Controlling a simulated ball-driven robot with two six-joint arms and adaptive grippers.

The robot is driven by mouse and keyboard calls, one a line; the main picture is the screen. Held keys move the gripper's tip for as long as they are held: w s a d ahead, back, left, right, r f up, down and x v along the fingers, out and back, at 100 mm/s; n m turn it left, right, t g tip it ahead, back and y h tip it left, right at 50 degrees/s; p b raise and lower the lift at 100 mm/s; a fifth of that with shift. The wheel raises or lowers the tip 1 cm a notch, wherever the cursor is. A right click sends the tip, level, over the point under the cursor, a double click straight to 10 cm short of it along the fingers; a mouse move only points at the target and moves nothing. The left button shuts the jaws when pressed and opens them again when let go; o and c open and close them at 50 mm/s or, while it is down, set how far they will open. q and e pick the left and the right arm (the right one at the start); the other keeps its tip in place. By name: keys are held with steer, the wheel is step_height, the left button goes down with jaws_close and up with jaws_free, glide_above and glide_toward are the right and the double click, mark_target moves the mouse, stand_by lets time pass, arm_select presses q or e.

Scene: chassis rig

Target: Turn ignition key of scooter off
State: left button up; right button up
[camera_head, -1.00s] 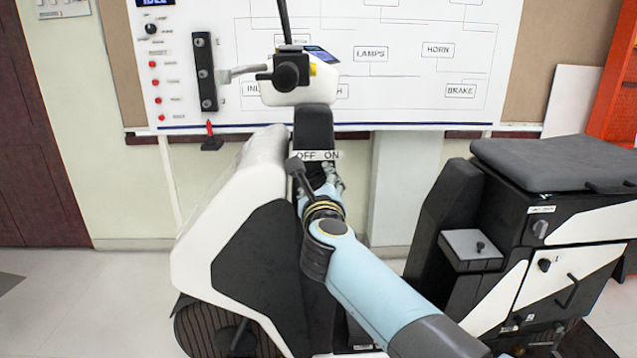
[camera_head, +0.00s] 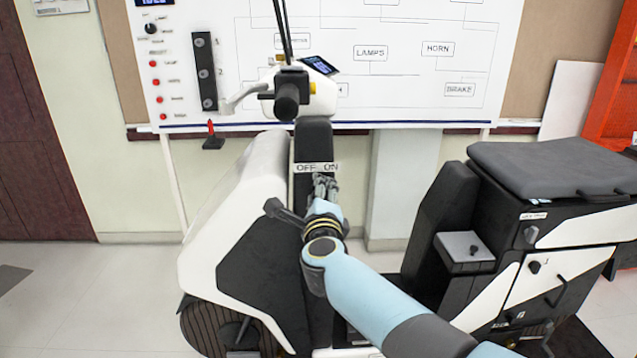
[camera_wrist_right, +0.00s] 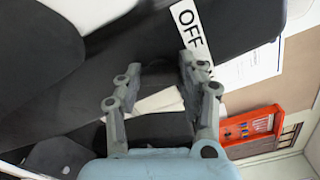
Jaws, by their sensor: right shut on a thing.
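The white and black scooter (camera_head: 226,205) stands in front of me. Its dark column carries a white OFF/ON label (camera_head: 317,168), and the label's OFF end shows in the right wrist view (camera_wrist_right: 190,27). My right gripper (camera_head: 325,182) is at the column just below the label, near its ON half. In the right wrist view its two grey fingers (camera_wrist_right: 160,72) reach the dark column with a gap between them. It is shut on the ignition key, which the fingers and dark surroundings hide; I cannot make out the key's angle. My left gripper is in neither view.
The scooter's handlebar grip (camera_head: 287,103) juts out above the label. The black seat box (camera_head: 540,165) stands to the right. A white wiring board (camera_head: 420,60) is behind. Open floor (camera_head: 110,290) lies to the left.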

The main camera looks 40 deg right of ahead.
steer(key=n+p, duration=0.3)
steer(key=n, duration=0.1)
steer(key=shift+n, duration=0.4)
steer(key=shift+f, duration=0.1)
steer(key=o, duration=1.1)
steer(key=shift+o, duration=0.3)
steer(key=v, duration=1.2)
